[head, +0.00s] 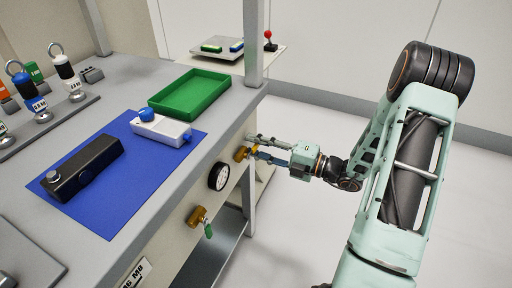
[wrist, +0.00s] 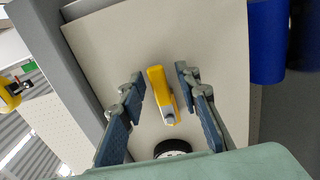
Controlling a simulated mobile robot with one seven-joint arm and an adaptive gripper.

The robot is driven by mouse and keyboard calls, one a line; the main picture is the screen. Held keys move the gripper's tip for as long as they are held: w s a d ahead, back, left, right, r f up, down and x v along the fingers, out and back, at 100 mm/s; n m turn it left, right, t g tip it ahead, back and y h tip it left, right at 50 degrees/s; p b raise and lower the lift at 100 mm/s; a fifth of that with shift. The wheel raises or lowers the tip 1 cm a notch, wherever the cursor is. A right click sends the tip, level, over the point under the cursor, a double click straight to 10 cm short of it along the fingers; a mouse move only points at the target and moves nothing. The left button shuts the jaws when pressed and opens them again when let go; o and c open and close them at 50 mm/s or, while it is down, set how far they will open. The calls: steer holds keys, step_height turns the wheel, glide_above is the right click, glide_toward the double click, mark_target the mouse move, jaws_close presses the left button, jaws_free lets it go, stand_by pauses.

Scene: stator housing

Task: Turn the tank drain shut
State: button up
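A yellow valve (wrist: 157,88) on the pale panel shows in the wrist view, with a grey metal end toward the camera. In the head view it is the brass-coloured valve (head: 240,153) on the bench's front panel, partly hidden by my gripper. My gripper (head: 257,147) reaches it from the right. In the wrist view my gripper (wrist: 159,82) is open, with one finger on each side of the valve and a visible gap on both sides. A second brass valve with a green handle (head: 207,229) sits lower on the panel. I cannot read which valve is the drain.
A round gauge (head: 219,176) sits between the two valves; its edge shows close below in the wrist view (wrist: 172,148). A bench post (head: 253,40) rises beyond the gripper. A green tray (head: 190,95) and blue mat (head: 110,205) lie on the bench. Floor at right is clear.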

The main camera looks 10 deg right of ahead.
jaws_close()
